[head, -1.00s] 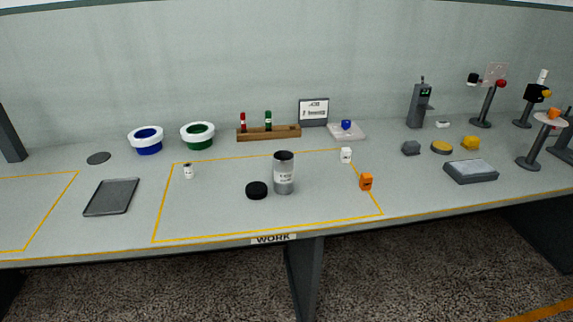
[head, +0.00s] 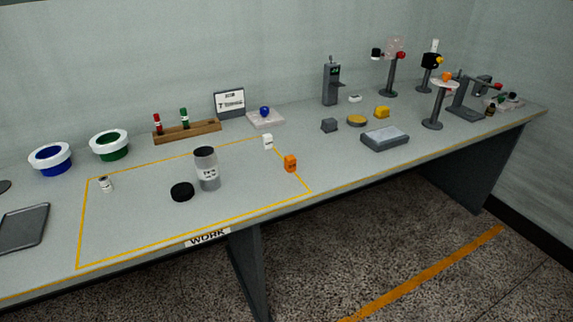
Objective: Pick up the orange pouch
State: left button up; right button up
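A small orange block-like item (head: 290,163) with dark markings stands inside the right edge of the yellow-outlined WORK area, near its front right corner. It is the orange thing on the open bench that best fits the orange pouch; at this size I cannot tell whether it is a pouch. Another small orange piece (head: 446,76) sits on a round-topped stand (head: 433,112) at the right. Neither of my grippers shows in the head view.
Near the orange item are a white bottle (head: 267,142), a grey labelled canister (head: 207,170) and a black disc (head: 182,192). A grey flat box (head: 385,139) lies to the right. The bench front between the WORK area and that box is clear.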

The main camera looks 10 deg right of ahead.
aim_at(290, 162)
jog(key=i+l+u, duration=0.15)
jog(key=l, duration=0.5)
jog(key=i+l+u, duration=0.1)
jog(key=l, duration=0.6)
jog(key=i+l+u, duration=0.15)
jog(key=l, duration=0.5)
